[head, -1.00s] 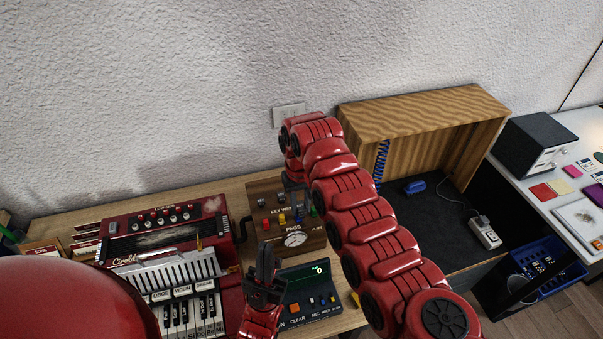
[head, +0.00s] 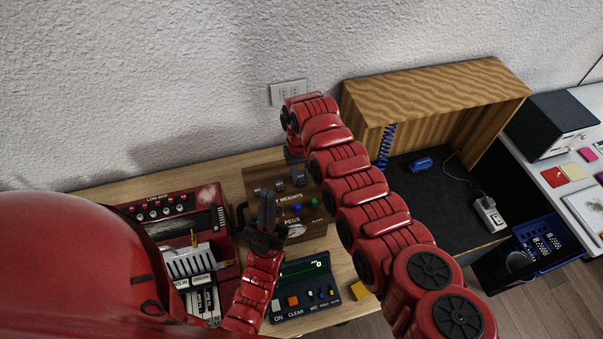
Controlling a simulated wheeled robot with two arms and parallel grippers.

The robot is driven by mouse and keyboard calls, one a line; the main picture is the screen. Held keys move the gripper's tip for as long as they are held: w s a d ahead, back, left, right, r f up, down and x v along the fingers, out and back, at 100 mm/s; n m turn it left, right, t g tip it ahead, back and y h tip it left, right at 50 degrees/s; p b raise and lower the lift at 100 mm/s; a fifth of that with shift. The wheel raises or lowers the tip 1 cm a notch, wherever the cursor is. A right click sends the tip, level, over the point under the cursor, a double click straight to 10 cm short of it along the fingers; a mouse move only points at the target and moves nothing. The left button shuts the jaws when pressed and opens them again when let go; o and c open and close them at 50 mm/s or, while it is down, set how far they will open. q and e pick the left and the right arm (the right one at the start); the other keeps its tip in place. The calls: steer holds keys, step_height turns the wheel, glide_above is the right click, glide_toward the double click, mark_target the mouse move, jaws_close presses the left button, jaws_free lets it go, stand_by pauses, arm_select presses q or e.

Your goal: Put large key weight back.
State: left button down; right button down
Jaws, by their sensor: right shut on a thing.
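The wooden block (head: 262,176) marked for key weights and pegs stands on the desk. Small grey weights (head: 280,186) sit along its upper row, with a blue peg (head: 298,207) and a green peg (head: 314,202) below. My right gripper (head: 300,180) points down at the block's upper right and is shut on the large key weight, which is mostly hidden by the fingers. I cannot tell whether it is seated or just above. My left gripper (head: 267,208) points up over the block's front left. Its fingers look close together, apparently empty.
A red accordion (head: 170,205) stands left of the block. A dark console (head: 305,290) with buttons is in front, with a yellow block (head: 359,291) beside it. An open wooden cabinet (head: 430,95) with a dark floor stands to the right.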

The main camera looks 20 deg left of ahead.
mark_target(301, 177)
steer(key=c, duration=0.7)
jaws_free()
steer(key=shift+s, duration=0.2)
steer(key=shift+o, duration=0.2)
steer(key=shift+w, duration=0.1)
steer(key=shift+r, duration=0.25)
step_height(301, 177, up, 5)
steer(key=shift+f+p, duration=0.2)
steer(key=shift+p, duration=0.85)
step_height(301, 177, up, 7)
steer(key=shift+w+a, duration=0.15)
